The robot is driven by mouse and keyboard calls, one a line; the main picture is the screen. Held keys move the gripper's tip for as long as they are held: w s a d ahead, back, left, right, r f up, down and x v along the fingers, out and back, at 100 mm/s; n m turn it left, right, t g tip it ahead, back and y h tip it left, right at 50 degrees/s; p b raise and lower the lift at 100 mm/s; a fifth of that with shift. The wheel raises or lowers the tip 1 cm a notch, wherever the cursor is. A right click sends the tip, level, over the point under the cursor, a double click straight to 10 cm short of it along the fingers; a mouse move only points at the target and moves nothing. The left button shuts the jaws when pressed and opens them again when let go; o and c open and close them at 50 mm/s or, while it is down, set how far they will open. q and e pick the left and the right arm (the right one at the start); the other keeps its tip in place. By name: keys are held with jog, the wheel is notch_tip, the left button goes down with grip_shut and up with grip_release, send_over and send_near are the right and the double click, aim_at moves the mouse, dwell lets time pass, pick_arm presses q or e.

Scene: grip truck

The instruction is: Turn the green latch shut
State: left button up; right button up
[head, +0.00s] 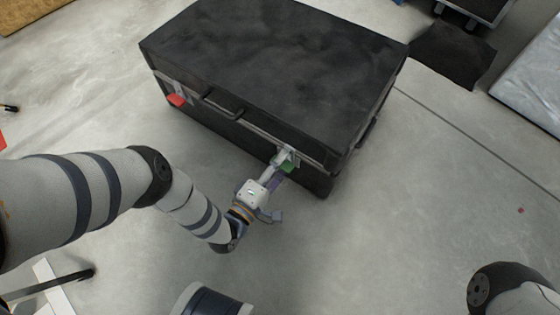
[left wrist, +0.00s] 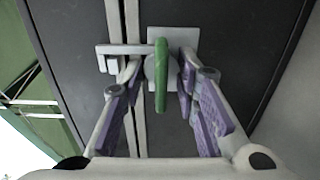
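The green latch (head: 288,168) is on the front face of a large black case (head: 270,60), near its right corner. In the left wrist view, the green latch (left wrist: 161,75) stands upright in the picture, in front of a pale metal plate (left wrist: 185,42). A grey bar (left wrist: 125,49) reaches left from the plate across the lid seam. My left gripper (head: 277,172) is at the latch. In the left wrist view, the purple-padded fingers of this gripper (left wrist: 160,88) are apart, one on each side of the latch, with gaps showing. My right gripper is out of view.
A red latch (head: 176,100) and a dark handle (head: 222,103) are on the same front face, further left. A dark mat (head: 452,55) and a grey slab (head: 530,85) lie at the upper right.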

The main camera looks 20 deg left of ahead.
pick_arm(q)
jog(key=s+a, duration=0.2)
jog(key=s, duration=1)
